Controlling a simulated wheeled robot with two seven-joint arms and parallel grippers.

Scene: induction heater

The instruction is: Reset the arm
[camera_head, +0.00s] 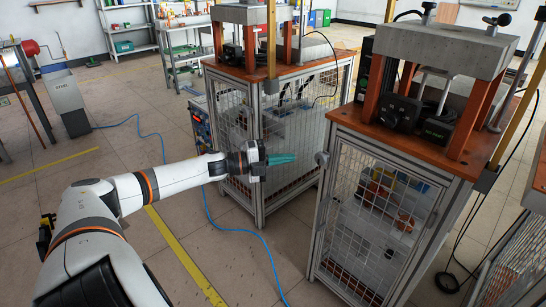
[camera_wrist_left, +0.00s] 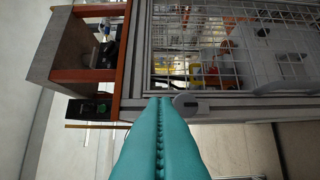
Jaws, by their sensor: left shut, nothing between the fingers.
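My left arm reaches in from the left in the head view. Its gripper (camera_head: 283,159) has teal fingers that are shut with nothing between them, held in the air in front of the two caged machines. In the left wrist view the teal fingers (camera_wrist_left: 160,145) lie together along a toothed seam. Past their tips is the right machine (camera_wrist_left: 190,104), with a round grey knob (camera_wrist_left: 186,103) on its frame. The knob also shows in the head view (camera_head: 321,158), a little right of the fingertips. My right gripper is not in view.
The right caged machine (camera_head: 375,205) has a mesh door and an orange top. The left caged machine (camera_head: 262,135) stands behind the gripper. A blue hose (camera_head: 209,213) and a yellow line (camera_head: 183,255) cross the floor. A grey bin (camera_head: 66,103) stands at the left.

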